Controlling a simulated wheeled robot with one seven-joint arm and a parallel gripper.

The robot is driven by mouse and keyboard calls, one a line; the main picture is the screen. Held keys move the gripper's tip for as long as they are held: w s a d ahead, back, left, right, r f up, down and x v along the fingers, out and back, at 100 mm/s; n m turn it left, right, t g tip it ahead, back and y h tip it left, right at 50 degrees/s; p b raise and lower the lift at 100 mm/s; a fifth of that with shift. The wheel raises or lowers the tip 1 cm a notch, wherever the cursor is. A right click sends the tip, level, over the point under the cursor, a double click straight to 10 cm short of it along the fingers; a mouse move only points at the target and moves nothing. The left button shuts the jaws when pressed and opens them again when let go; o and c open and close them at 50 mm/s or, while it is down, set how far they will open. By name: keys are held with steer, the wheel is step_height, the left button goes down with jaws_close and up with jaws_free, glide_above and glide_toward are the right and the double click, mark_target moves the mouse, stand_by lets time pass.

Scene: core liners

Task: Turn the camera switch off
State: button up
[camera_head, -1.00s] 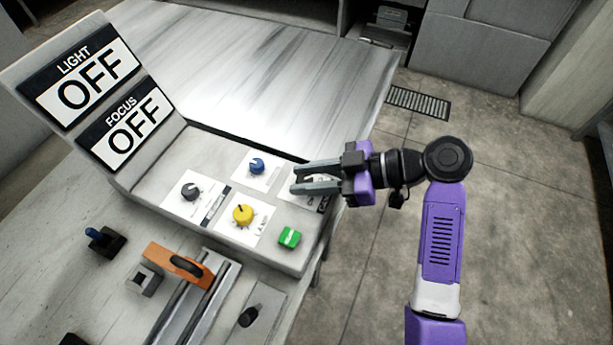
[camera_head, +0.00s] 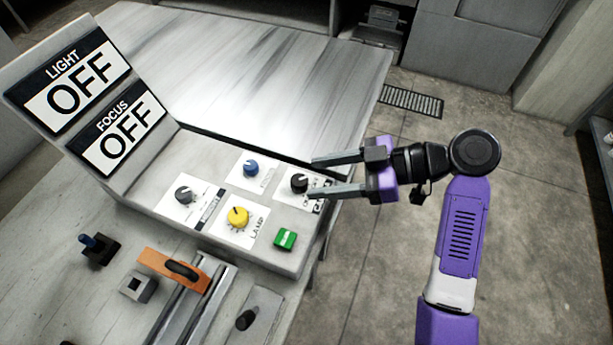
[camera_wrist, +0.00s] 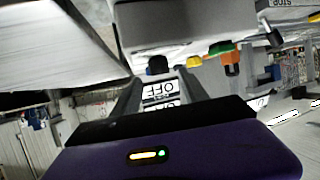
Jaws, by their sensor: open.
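A black knob (camera_head: 299,183) sits on a white label at the right end of the sloped control panel (camera_head: 150,190). The label's lettering seems to begin with "CA", partly covered by a finger. My gripper (camera_head: 311,177) is open and empty at the panel's right edge. Its fingertips point left, close to this knob, one on the far side and one on the near side; I cannot tell whether they touch it. In the wrist view my gripper (camera_wrist: 160,88) shows spread fingers, with a dark knob (camera_wrist: 157,65) ahead near them.
Also on the panel are a blue knob (camera_head: 250,168), a yellow knob (camera_head: 238,217), another black knob (camera_head: 185,194) and a green switch (camera_head: 285,239). The LIGHT sign (camera_head: 70,82) and FOCUS sign (camera_head: 120,130) both read OFF. Floor right is clear.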

steer(key=shift+v, duration=1.55)
